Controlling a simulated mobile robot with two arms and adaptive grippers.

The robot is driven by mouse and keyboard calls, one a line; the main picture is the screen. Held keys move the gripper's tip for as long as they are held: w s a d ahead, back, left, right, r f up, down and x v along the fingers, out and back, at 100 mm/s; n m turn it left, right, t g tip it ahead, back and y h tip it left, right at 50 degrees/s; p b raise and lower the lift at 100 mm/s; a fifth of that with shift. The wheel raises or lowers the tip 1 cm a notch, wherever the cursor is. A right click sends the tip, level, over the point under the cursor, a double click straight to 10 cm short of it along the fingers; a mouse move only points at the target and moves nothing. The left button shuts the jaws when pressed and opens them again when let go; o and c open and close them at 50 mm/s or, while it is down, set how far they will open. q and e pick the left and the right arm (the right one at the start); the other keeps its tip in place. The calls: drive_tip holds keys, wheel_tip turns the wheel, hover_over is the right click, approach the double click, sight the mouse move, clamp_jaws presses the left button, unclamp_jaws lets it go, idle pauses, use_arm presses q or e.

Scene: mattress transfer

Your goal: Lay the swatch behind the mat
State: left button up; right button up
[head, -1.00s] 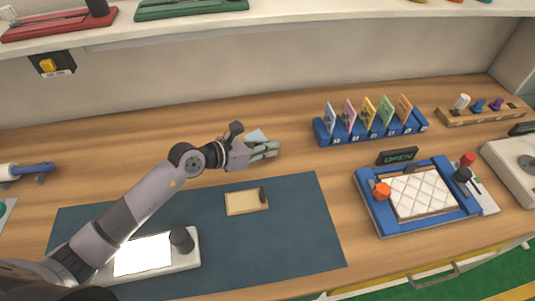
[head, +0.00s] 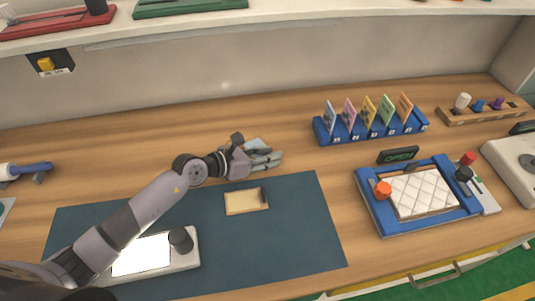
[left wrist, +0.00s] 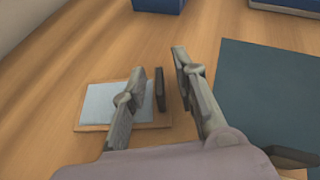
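The swatch (head: 257,145) is a light blue-grey square on a thin wooden backing with an upright dark grip at one edge. It is on the bare wood behind the dark blue mat (head: 305,230), apart from it, and also shows in the left wrist view (left wrist: 102,104). My left gripper (head: 274,160) is over it and partly hides it in the head view. In the left wrist view the left fingers (left wrist: 160,82) are spread, with the dark grip between them and gaps beside it. My right gripper is not in view.
A tan swatch (head: 242,203) with a dark grip lies on the mat, near a white device (head: 190,260). A blue rack (head: 345,136) of coloured cards stands back right. A blue-framed fixture (head: 375,218) stands right. Bare wood lies left of my gripper.

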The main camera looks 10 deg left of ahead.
use_arm(q)
drive_tip(key=shift+r, duration=0.25)
drive_tip(key=v, duration=0.3)
drive_tip(key=b+v, duration=0.1)
drive_tip(key=v, duration=0.6)
drive_tip(key=shift+s+a+f, duration=0.2)
drive_tip(key=shift+s+a, duration=0.05)
drive_tip(key=shift+a, duration=0.05)
drive_tip(key=shift+s+a+r+b, duration=0.3)
drive_tip(key=shift+s+a+r, duration=0.1)
